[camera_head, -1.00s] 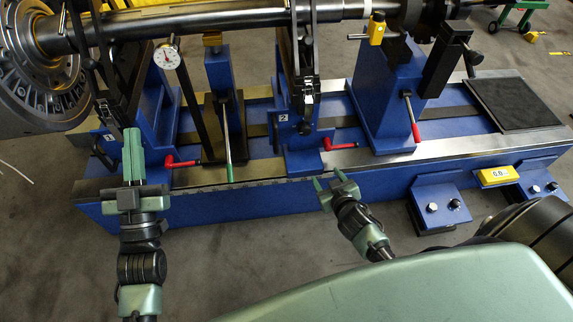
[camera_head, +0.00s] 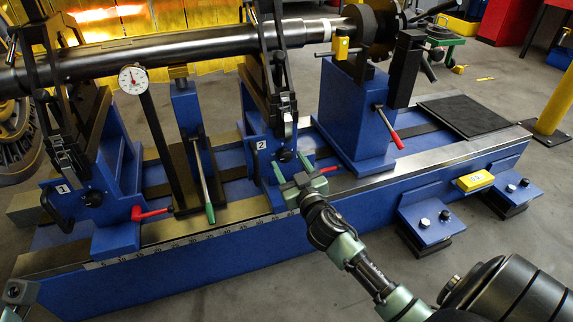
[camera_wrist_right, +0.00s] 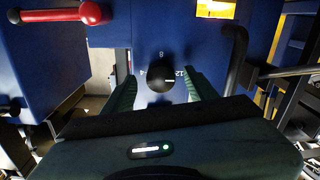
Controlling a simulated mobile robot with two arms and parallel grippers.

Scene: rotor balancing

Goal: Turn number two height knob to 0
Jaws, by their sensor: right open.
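The number two stand bears a white label "2" (camera_head: 261,145). Its black round height knob (camera_head: 284,155) sits on the blue front face. In the right wrist view the knob (camera_wrist_right: 160,84) shows a small white mark pointing right. Printed numbers, among them 8 and 12, surround it; a 0 is not readable. My right gripper (camera_head: 292,166) is open in front of the knob. In the wrist view its green fingers (camera_wrist_right: 163,93) stand either side of the knob, with gaps. A piece of my left arm (camera_head: 18,292) shows at the lower left corner; its fingers cannot be made out.
A red-handled lever (camera_wrist_right: 90,13) is near the gripper in the wrist view. A black bent handle (camera_wrist_right: 236,58) is on the other side. The number one stand (camera_head: 85,195), dial gauge (camera_head: 133,79) and long shaft (camera_head: 160,46) surround the blue bed (camera_head: 200,265).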

